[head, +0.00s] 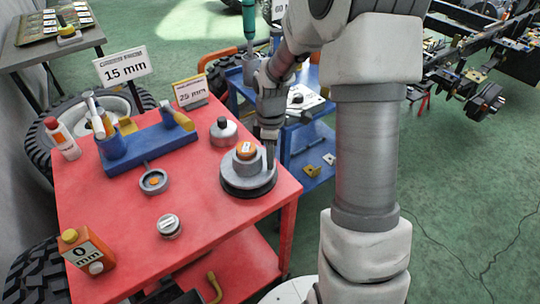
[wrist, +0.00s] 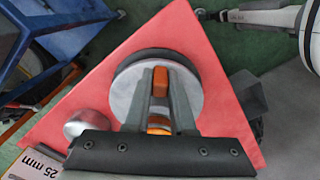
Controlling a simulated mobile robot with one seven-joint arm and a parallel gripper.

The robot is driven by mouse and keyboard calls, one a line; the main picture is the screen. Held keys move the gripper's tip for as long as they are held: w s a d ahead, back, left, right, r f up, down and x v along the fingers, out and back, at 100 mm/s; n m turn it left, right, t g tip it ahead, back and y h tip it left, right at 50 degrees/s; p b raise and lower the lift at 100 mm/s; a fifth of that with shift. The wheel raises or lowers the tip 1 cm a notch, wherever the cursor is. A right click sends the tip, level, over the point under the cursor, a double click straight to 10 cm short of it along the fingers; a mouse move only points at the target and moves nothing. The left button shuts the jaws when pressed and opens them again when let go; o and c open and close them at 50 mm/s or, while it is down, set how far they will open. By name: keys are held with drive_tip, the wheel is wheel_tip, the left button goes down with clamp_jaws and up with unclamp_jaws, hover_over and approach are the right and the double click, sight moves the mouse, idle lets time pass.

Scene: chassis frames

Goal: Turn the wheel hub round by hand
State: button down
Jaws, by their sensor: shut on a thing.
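The wheel hub (head: 262,180) is a grey stepped disc on a wide black base, standing at the right corner of the red table (head: 205,203). Its raised middle has an orange top with a white label. My gripper (head: 269,150) points down at the hub's right side in the head view. In the wrist view the hub's grey disc (wrist: 125,92) lies under my gripper (wrist: 162,85), whose two fingers are close together over the raised middle. Orange shows between the fingers. My gripper is shut on the hub; the exact contact is partly hidden by the fingers.
A grey knobbed weight (head: 223,133) stands close behind the hub. A blue tool rack (head: 150,145), a grey ring (head: 153,181), a small grey cap (head: 169,226) and an orange bottle (head: 88,250) are on the table. A blue cart (head: 310,150) stands behind at right.

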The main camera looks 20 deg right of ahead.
drive_tip(key=shift+w+d+n+p, duration=0.1)
drive_tip(key=shift+w+n+p, duration=0.3)
drive_tip(key=shift+n, duration=0.3)
drive_tip(key=c, duration=0.8)
unclamp_jaws()
drive_tip(key=shift+o, duration=0.2)
wheel_tip(320, 180, up, 18)
drive_tip(key=p, duration=0.3)
drive_tip(key=shift+f, duration=0.25)
